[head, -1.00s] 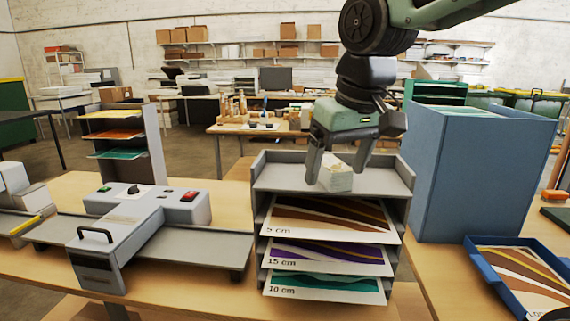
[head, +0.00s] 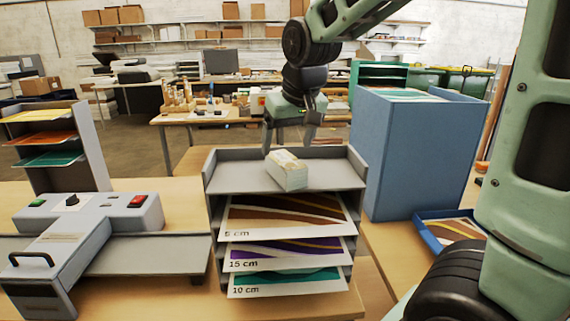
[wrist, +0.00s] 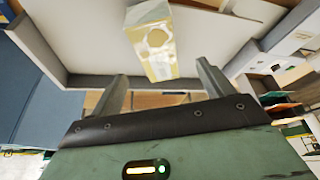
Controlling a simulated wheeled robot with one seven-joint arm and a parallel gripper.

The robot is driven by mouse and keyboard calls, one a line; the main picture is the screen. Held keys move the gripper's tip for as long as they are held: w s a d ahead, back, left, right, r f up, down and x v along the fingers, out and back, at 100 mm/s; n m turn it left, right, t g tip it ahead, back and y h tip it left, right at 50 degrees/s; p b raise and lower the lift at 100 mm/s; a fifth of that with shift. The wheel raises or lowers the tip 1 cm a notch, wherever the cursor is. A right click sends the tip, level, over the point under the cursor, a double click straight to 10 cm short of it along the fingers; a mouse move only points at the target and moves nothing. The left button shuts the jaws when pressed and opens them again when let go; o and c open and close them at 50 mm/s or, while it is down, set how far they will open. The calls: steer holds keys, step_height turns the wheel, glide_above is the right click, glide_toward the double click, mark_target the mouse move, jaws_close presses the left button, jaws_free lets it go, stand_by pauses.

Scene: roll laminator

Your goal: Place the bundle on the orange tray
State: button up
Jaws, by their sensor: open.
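The bundle (head: 289,172), a small pale block with a yellowish band, lies on the grey top shelf of the paper rack (head: 235,180). In the wrist view the bundle (wrist: 152,40) is just beyond my fingertips and not between them. My gripper (head: 291,148) is open and empty, behind and slightly above the bundle. Its two fingers (wrist: 160,82) also show apart in the wrist view. An orange tray (head: 45,138) is the middle level of the grey sorter at the left, between a yellow and a green level. It looks empty of any block.
The laminator (head: 85,235) stands at the front left. A tall blue box (head: 415,155) stands close to the right of the rack. Printed sheets marked 5, 15 and 10 cm fill the lower shelves.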

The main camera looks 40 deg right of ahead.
mark_target(286, 159)
steer(key=x, duration=0.1)
steer(key=p+x, duration=0.1)
steer(key=x, duration=0.1)
steer(key=p+x, duration=0.1)
steer(key=x, duration=0.1)
steer(key=shift+s+f, duration=0.25)
steer(key=shift+f, duration=0.05)
steer(key=shift+w+d+f, duration=0.1)
steer(key=shift+f, duration=0.2)
steer(key=shift+f, duration=0.25)
steer(key=c, duration=1.2)
steer(key=shift+c, duration=0.6)
steer(key=shift+r, duration=0.15)
